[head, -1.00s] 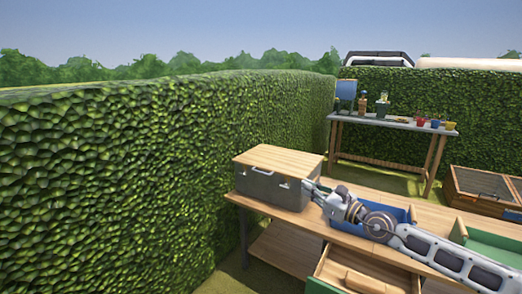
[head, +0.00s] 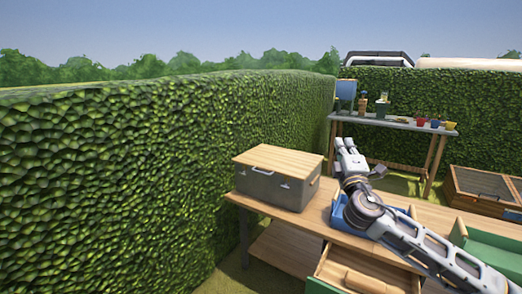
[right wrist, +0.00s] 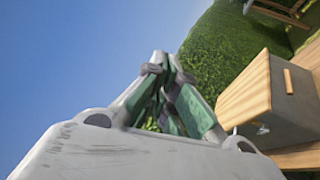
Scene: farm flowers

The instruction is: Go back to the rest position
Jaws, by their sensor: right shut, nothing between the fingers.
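My right gripper (head: 345,146) is raised above the wooden table, to the right of a grey box with a wooden lid. Its fingers point up and away, and it touches nothing. In the right wrist view my right gripper (right wrist: 165,62) shows with its fingertips together and nothing between them. My left gripper does not show.
The grey box (head: 268,186) stands at the table's left end, and also shows in the right wrist view (right wrist: 254,95). A blue bin (head: 345,222) sits behind my right arm. An open drawer (head: 365,275) is below the table (head: 318,212). A hedge (head: 120,180) stands left.

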